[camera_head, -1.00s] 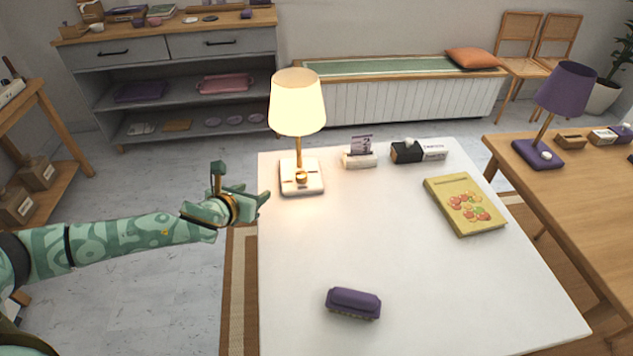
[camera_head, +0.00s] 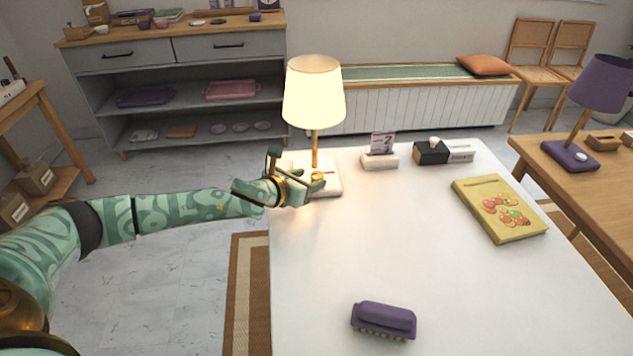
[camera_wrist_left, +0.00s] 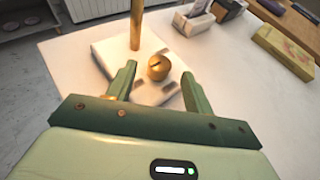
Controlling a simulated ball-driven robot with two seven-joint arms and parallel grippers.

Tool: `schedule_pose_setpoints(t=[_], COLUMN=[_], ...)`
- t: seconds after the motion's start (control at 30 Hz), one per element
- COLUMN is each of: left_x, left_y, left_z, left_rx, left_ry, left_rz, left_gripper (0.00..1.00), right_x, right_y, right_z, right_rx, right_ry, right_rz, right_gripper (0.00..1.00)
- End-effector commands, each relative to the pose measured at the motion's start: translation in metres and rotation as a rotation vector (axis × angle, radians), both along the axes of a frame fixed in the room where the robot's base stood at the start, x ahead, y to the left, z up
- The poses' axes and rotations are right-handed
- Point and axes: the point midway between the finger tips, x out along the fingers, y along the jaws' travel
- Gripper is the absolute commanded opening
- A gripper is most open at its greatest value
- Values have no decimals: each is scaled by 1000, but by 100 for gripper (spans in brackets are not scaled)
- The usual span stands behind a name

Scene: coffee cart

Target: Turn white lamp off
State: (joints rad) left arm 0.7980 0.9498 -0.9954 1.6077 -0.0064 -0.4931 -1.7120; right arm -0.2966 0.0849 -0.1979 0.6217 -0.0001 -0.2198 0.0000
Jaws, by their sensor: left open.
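The white lamp (camera_head: 314,92) stands lit at the far left corner of the white table, with a glowing cream shade, a brass stem and a white square base. In the left wrist view, a round brass knob (camera_wrist_left: 159,67) sits on the lamp's base (camera_wrist_left: 106,52), in front of the stem (camera_wrist_left: 136,25). My left gripper (camera_head: 318,184) is at the near side of the base. In the wrist view its open fingers (camera_wrist_left: 158,84) point at the knob, which shows between and just beyond the tips. I cannot tell if they touch the base. My right gripper is not in view.
A purple brush (camera_head: 384,320) lies at the table's front. A card holder (camera_head: 380,160), a black tissue box (camera_head: 431,152) and a yellow fruit-print book (camera_head: 498,208) are farther right. A purple lamp (camera_head: 600,84) stands on the wooden table. The white table's middle is clear.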

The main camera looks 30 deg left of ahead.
Motion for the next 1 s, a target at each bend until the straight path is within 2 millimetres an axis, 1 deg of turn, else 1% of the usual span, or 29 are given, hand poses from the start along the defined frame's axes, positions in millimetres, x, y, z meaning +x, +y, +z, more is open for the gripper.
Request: schedule_pose_setpoints(t=[0.03,0.2,0.33,0.53,0.57,0.6,0.67,0.7,1.0], left_x=[9,25,29,29,28,28,28,28,28], left_y=[-1,-3,-4,-4,-4,-4,-4,-4,-4], left_z=[-8,-12,-12,-11,-11,-11,-11,-11,-10], left_rx=[-1,1,0,0,0,0,0,0,0], left_ry=[1,1,0,-1,-1,-1,-1,0,-1], left_rz=[0,1,0,1,1,1,1,1,18], left_gripper=[52,52,52,52,46,35,18,7,7], right_x=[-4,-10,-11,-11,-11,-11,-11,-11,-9], right_y=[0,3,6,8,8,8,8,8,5], right_z=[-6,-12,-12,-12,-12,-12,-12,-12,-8], right_rx=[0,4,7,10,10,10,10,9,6], right_ry=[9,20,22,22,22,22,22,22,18], right_rz=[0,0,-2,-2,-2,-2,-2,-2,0], right_gripper=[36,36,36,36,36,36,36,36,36])
